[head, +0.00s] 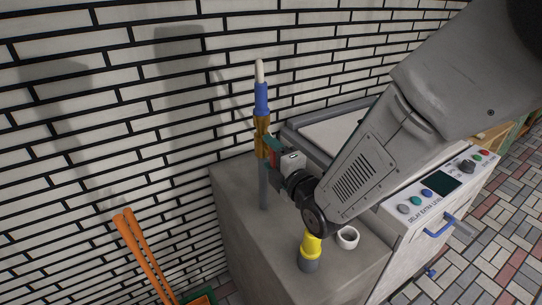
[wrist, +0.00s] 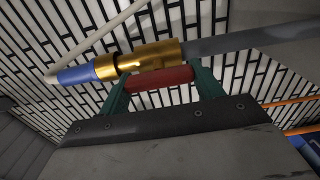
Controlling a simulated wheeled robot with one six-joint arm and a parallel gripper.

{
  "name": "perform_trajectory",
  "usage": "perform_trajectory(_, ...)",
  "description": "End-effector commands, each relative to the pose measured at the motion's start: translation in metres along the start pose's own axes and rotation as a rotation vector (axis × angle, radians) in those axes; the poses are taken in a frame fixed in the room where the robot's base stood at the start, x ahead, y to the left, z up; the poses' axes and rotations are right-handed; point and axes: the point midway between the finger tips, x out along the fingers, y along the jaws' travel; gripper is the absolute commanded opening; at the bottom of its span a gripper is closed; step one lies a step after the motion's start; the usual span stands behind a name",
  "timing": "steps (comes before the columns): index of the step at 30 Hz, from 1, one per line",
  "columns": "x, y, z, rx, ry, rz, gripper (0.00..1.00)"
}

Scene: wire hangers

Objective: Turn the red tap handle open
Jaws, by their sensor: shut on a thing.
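The tap stands upright on the grey counter, with a brass body (head: 262,128), a grey pipe (head: 263,185) below, a blue section (head: 261,98) above and a white tip at the top. In the wrist view, the red tap handle (wrist: 160,77) lies alongside the brass body (wrist: 150,57). My gripper (head: 272,150) reaches the tap from the right in the head view. Its green fingers are shut on the red handle, one at each end, as the wrist view shows. In the head view the handle is mostly hidden by the gripper.
A yellow and grey cylinder (head: 311,247) and a white cup (head: 347,237) stand on the grey counter (head: 240,215) below my arm. A machine with buttons and a blue handle (head: 437,226) is at right. A white brick wall is close behind the tap. Orange bars (head: 145,255) lean at left.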

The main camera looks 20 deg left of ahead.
Motion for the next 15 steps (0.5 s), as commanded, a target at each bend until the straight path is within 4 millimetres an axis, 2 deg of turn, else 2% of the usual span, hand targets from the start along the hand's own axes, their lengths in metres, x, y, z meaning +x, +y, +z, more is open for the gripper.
perform_trajectory(11,0.0000,-0.0001,0.0009,-0.006,-0.002,0.000,0.43)
perform_trajectory(12,0.0000,-0.0001,0.0009,-0.006,-0.002,0.000,0.68)
perform_trajectory(14,0.0000,-0.0001,0.0009,-0.006,-0.002,0.000,0.85)
perform_trajectory(15,0.0000,-0.0001,0.0007,-0.006,-0.002,0.000,0.87)
